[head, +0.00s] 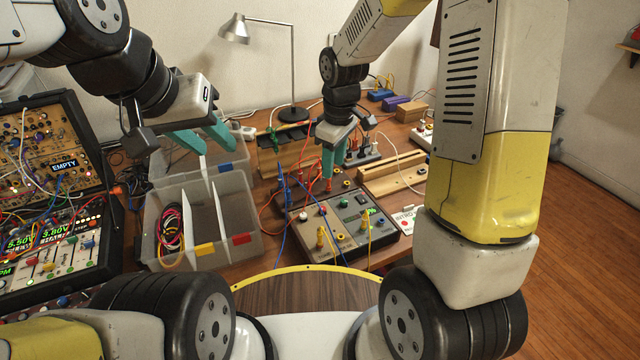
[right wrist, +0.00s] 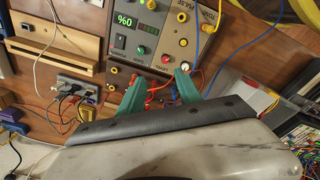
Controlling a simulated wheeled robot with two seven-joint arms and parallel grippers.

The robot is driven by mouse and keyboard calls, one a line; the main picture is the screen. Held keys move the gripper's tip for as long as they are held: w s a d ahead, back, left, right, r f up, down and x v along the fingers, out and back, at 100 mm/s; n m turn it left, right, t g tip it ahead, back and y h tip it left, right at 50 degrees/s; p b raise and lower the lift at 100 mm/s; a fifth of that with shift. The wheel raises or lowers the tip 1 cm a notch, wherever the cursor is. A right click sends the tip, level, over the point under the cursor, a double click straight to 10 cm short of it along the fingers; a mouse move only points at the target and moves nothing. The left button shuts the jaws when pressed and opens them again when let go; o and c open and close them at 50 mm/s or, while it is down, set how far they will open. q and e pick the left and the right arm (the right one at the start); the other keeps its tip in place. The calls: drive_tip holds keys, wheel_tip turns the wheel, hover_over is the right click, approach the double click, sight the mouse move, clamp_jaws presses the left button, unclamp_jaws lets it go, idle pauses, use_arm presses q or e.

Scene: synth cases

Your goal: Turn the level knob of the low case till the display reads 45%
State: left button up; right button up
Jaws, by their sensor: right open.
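The low case (head: 345,235) is a grey box with knobs, sockets and a small green display (head: 371,211). My right gripper (head: 327,178) points down at the case's back edge. In the right wrist view its teal fingers (right wrist: 161,77) are apart, with a red-topped knob (right wrist: 166,59) just beyond and between the tips. I cannot read its label, so I cannot tell whether it is the level knob.
Blue and yellow cables run from the case's front. Clear bins (head: 250,208) with dividers stand left of it, and a tall panel case (head: 60,245) is further left. A wooden rail (head: 392,180) and a power strip (head: 360,157) lie behind. A lamp (head: 292,70) stands at the back.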

sight(322, 208)
drive_tip(key=f, duration=0.2)
drive_tip(key=w+a+f+n, duration=0.1)
drive_tip(key=f, duration=0.2)
drive_tip(key=a+f+n+g, duration=0.1)
drive_tip(key=f, duration=0.2)
drive_tip(key=shift+w+a+f, duration=0.1)
drive_tip(key=shift+w+a, duration=0.15)
drive_tip(key=shift+w, duration=0.05)
wheel_tip(322, 208, down, 8)
drive_tip(key=shift+r, duration=0.1)
drive_tip(key=shift+c, duration=0.2)
clamp_jaws()
